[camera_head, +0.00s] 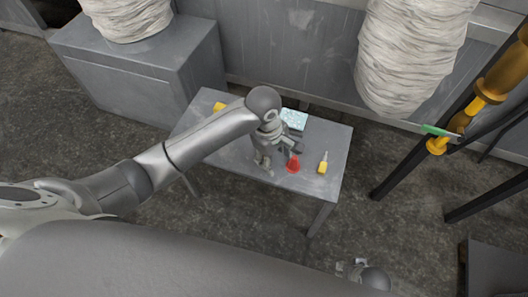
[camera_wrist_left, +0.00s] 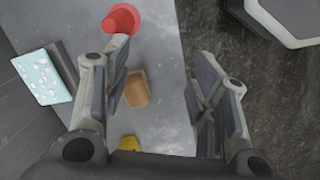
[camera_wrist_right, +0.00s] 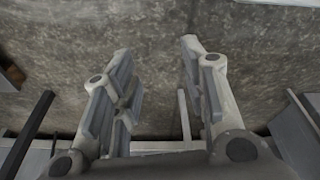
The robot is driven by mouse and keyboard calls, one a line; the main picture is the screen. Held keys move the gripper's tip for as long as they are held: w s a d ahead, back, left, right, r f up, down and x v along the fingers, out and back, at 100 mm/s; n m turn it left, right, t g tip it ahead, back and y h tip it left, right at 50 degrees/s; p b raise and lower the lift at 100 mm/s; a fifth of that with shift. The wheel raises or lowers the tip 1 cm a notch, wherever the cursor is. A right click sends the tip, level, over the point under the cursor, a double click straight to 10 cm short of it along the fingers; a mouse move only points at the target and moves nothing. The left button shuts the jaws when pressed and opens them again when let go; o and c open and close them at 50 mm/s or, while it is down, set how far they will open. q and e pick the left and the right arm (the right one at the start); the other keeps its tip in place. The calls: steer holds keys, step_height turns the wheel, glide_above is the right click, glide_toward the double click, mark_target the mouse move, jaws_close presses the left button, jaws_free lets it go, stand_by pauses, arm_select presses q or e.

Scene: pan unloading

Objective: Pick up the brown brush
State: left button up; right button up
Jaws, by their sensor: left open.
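In the left wrist view a small brown block-like object (camera_wrist_left: 137,88), which looks like the brown brush, lies on the grey table (camera_wrist_left: 165,60). It shows between the fingers of my left gripper (camera_wrist_left: 165,88), nearer the left finger. That gripper is open and empty, and the gap to the brush is hard to judge. In the head view my left gripper (camera_head: 276,163) is over the middle of the table (camera_head: 225,150), and I cannot make out the brush there. My right gripper (camera_wrist_right: 157,80) is open and empty, above bare floor, away from the table.
A red cone-shaped object (camera_head: 293,164) stands beside the left gripper. A yellow-handled tool (camera_head: 323,163) lies to its right, a pale blue box (camera_head: 294,119) behind, and a yellow object (camera_head: 220,106) at the left. Black and yellow equipment (camera_head: 480,95) stands at the right.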

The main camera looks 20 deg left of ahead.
arm_select(q)
steer(key=w+a+n, duration=0.1)
steer(key=w+a+r+n, duration=0.1)
steer(key=w+n, duration=0.1)
steer(key=w+a+r+n+y, duration=0.1)
steer(key=shift+w+a+r+n+g, duration=0.15)
steer(key=shift+w+a+n+g, duration=0.15)
steer(key=shift+a+n, duration=0.1)
steer(key=shift+w+a+r+n, duration=0.1)
steer(key=shift+w+a+n, duration=0.25)
steer(key=shift+n, duration=0.15)
arm_select(e)
step_height(320, 180, down, 5)
steer(key=s, duration=0.2)
arm_select(q)
step_height(320, 180, down, 4)
steer(key=shift+b, duration=0.65)
steer(key=shift+f, duration=0.6)
steer(key=f, duration=0.1)
steer(key=f+b, duration=0.1)
steer(key=f, duration=0.1)
steer(key=f+b, duration=0.1)
steer(key=shift+w+a+f, duration=0.25)
steer(key=shift+w+f, duration=0.1)
steer(key=shift+f, duration=0.35)
arm_select(e)
steer(key=w+r, duration=0.4)
steer(key=r, duration=0.7)
steer(key=shift+r+t, duration=0.3)
